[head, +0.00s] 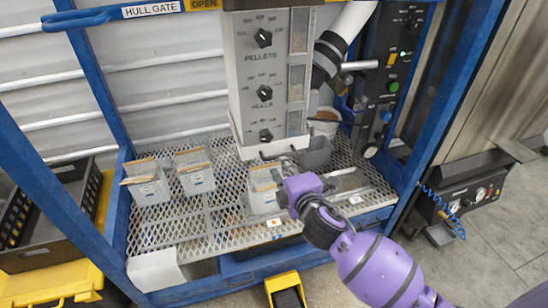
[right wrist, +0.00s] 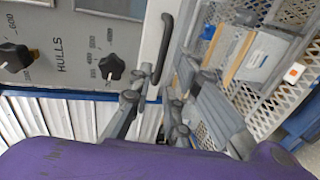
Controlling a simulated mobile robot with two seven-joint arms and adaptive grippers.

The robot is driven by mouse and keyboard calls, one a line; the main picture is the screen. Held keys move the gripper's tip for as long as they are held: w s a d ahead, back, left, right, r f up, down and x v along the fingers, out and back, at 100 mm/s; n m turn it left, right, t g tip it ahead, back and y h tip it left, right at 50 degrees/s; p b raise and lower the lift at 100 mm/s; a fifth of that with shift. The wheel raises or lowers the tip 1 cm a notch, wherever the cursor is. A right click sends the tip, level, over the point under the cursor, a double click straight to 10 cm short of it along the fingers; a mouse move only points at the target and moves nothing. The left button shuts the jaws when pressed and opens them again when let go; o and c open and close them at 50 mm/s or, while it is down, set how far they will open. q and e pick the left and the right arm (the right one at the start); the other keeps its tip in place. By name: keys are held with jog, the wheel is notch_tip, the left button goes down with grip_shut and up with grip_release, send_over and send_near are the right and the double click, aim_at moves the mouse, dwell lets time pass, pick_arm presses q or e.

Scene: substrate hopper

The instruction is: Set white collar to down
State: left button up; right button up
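In the head view a white tube (head: 352,24) slopes down behind the dial panel (head: 265,75) into a dark grey ring clamp (head: 329,57). I cannot tell for sure which part is the white collar, or its position. My right gripper (head: 282,182) is low in front of the panel, above the mesh shelf, well below the tube. Its fingers (right wrist: 165,88) look apart and empty in the right wrist view, close to the dark bar handle (right wrist: 236,56) at the panel's lower edge. My left gripper is in neither view.
Several small clear bins, one marked here (head: 150,188), stand on the mesh shelf (head: 205,225). A dark control box (head: 390,70) and blue posts (head: 455,90) bound the right side. A black crate (head: 50,220) is at left.

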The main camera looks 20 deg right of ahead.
aim_at(277, 157)
jog(key=x, duration=0.7)
grip_shut()
